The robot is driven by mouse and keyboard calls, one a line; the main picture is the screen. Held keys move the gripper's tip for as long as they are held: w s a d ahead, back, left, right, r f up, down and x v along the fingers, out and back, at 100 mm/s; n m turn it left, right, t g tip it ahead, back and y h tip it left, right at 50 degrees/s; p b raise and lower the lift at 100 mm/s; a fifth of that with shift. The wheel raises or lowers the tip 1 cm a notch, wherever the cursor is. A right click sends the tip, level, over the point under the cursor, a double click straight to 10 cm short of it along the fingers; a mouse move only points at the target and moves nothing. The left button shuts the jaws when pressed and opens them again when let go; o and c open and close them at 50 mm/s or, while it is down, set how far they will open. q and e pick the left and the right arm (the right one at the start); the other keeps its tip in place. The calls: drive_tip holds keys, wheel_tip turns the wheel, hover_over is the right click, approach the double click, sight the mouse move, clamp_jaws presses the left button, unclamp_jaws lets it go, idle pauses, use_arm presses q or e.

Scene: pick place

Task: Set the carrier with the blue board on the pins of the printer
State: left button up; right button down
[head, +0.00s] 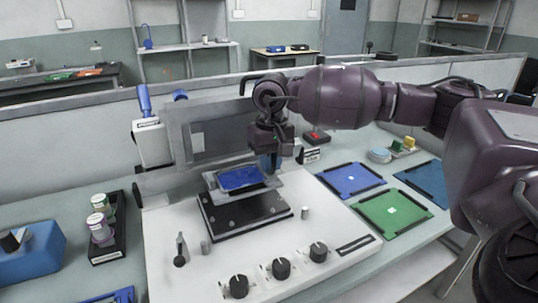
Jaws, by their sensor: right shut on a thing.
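The carrier (268,183), a light grey frame with a blue board (243,178) in it, is over the dark plate (244,215) of the white printer (185,240). It looks roughly level and above the plate; I cannot tell whether it touches the pins, which are hidden beneath it. My right gripper (270,160) points down at the carrier's back right side and is shut on it. The fingertips are partly hard to see. The printer's grey framed screen (203,138) stands upright behind the plate. My left gripper is not in view.
Flat boards lie right of the printer: blue (350,180), green (393,212) and darker blue (424,183). Knobs (282,268) line the printer's front. A low partition runs behind.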

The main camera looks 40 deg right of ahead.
drive_tip(key=shift+f+b, duration=0.3)
drive_tip(key=shift+f, duration=1.15)
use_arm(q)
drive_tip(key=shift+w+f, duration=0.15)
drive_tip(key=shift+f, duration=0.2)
use_arm(e)
drive_tip(key=shift+f, duration=0.45)
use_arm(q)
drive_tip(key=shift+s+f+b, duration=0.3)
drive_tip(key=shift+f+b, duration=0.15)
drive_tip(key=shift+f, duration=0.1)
use_arm(e)
drive_tip(key=shift+f, duration=0.8)
drive_tip(key=c, duration=1.1)
unclamp_jaws()
drive_tip(key=c, duration=0.3)
drive_tip(key=shift+r, duration=0.1)
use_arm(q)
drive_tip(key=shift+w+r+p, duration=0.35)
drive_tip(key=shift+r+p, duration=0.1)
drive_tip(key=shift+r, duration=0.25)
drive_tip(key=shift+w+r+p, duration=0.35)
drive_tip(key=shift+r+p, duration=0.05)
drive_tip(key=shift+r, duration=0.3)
use_arm(e)
drive_tip(key=shift+r, duration=3.45)
